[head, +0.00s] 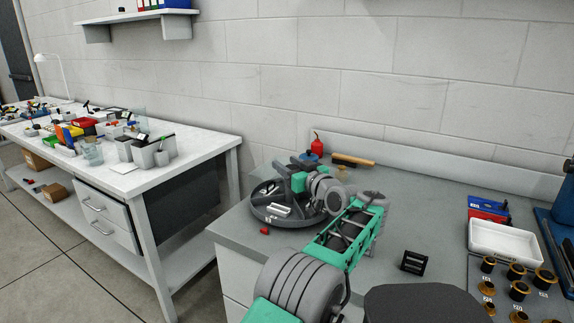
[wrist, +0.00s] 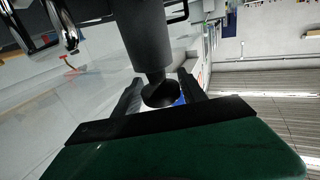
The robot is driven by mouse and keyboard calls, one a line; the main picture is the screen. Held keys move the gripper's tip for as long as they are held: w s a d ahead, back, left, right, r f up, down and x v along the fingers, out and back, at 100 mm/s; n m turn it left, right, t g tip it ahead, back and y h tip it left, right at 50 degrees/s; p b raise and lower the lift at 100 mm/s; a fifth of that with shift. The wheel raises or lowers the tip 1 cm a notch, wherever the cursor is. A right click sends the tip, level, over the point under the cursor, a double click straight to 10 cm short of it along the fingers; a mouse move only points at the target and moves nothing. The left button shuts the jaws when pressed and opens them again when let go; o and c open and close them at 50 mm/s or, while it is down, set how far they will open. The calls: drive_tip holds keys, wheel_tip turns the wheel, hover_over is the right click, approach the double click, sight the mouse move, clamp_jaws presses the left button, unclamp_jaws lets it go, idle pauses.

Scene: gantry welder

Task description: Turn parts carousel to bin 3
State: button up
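The parts carousel (head: 283,219) is a dark grey round tray with compartments, at the left end of the grey bench. Silvery metal parts (head: 278,210) lie in a front compartment. A small white label shows on its left rim, too small to read. My gripper (head: 297,180) is over the carousel's middle and right side, and my arm hides the right part. In the wrist view my gripper (wrist: 160,92) has its two fingers apart. A dark post with a rounded black end (wrist: 162,93) shows between them, with a gap at the left finger.
A red block (head: 264,231) lies before the carousel. A red bottle (head: 317,146) and a wooden-handled brush (head: 353,161) are behind it. A black slotted block (head: 414,262), a white tray (head: 502,241) and several gold-black parts are at right. A cluttered white table (head: 190,150) stands left.

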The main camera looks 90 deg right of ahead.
drive_tip(key=shift+o, duration=1.1)
drive_tip(key=v, duration=0.8)
